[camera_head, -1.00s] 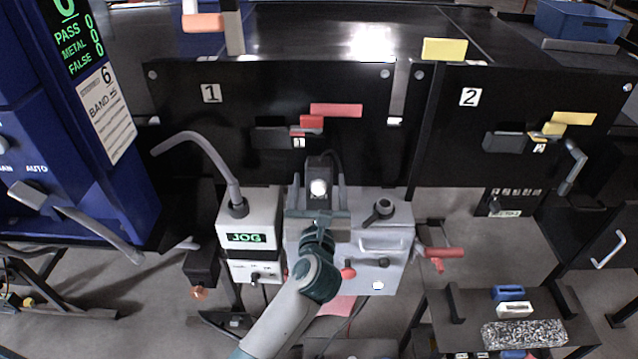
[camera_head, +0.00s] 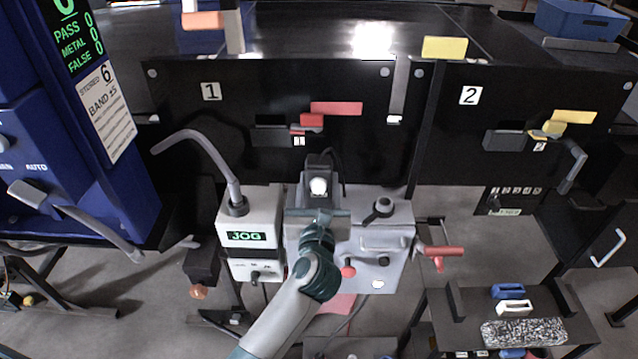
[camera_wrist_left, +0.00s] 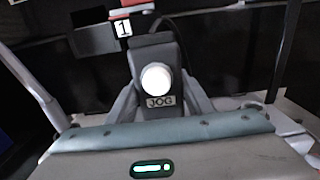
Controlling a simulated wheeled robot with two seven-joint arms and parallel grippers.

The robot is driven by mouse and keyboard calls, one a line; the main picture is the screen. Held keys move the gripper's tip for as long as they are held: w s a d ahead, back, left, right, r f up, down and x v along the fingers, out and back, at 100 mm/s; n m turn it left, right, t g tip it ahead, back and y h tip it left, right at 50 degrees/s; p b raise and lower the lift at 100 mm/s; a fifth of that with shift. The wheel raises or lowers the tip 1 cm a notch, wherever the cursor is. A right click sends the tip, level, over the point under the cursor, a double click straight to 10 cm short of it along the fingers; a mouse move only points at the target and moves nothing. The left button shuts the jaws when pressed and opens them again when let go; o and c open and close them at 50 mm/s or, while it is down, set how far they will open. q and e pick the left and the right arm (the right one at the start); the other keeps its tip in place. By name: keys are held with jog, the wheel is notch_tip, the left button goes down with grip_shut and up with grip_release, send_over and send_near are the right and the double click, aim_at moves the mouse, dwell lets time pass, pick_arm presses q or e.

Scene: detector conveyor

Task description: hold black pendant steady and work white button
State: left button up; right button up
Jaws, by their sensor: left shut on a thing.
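The black pendant (camera_head: 319,168) stands upright in front of the black panel marked 1, with a dark cable behind it. It also shows in the left wrist view (camera_wrist_left: 150,47). Its round white button (camera_head: 318,186) faces my wrist camera (camera_wrist_left: 155,79), above a small JOG label (camera_wrist_left: 160,102). My left gripper (camera_head: 319,194) is shut on the pendant, with its grey fingers on either side, below the button's level in the wrist view (camera_wrist_left: 157,95). Nothing visibly touches the button's face. My right gripper is out of view.
A white box with a green JOG display (camera_head: 246,236) and a bent grey lever stand left of my gripper. A grey control box (camera_head: 381,245) with knobs is close on the right. A red handle (camera_head: 440,252) sticks out farther right. A blue cabinet (camera_head: 60,150) fills the left.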

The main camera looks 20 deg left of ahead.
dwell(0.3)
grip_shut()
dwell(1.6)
